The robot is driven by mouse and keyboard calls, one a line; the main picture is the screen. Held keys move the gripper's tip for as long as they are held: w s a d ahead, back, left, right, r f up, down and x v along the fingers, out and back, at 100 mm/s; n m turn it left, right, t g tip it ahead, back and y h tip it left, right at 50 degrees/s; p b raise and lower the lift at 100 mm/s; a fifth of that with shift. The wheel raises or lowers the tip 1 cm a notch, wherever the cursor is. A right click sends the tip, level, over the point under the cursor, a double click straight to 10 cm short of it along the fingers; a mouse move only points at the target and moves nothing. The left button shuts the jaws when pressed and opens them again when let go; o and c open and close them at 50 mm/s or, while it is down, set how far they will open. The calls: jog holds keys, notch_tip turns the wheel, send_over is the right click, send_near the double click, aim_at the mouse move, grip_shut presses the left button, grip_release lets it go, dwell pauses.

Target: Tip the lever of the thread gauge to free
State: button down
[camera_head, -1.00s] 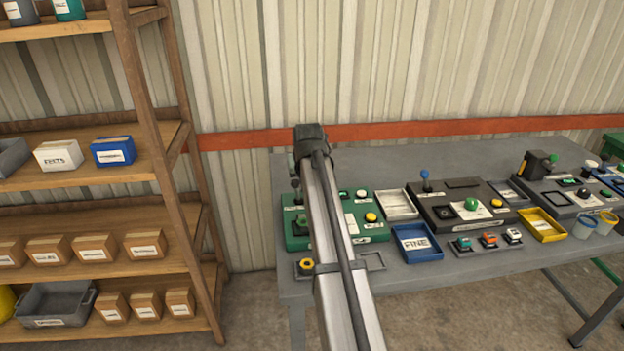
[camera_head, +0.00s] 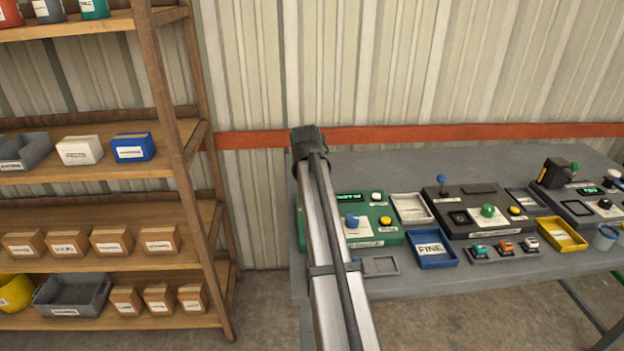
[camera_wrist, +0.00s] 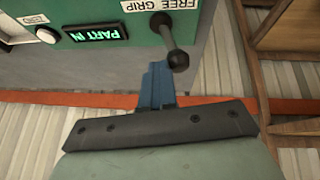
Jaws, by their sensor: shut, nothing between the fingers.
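The thread gauge is the green box (camera_head: 388,238) at the left end of the bench, partly hidden behind my arm. The wrist view shows it upside down, with a lit "PART IN" display (camera_wrist: 95,33). Its lever (camera_wrist: 178,58) has a dark round knob and leans out from a pivot beside a "FREE GRIP" label (camera_wrist: 158,4). My gripper (camera_wrist: 157,68) is shut and empty, its blue fingers close beside the knob. I cannot tell whether they touch. In the head view, the lever and my gripper are hidden behind my arm.
The grey bench (camera_head: 430,285) also holds a blue "FINE" tray (camera_head: 432,262), an empty grey tray (camera_head: 380,268), a black control box (camera_head: 452,222) and a yellow tray (camera_head: 562,246). A wooden shelf (camera_head: 190,200) with boxes stands left, across a floor gap.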

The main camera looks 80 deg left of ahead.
jog(key=shift+r, duration=0.2)
jog(key=shift+r, duration=0.65)
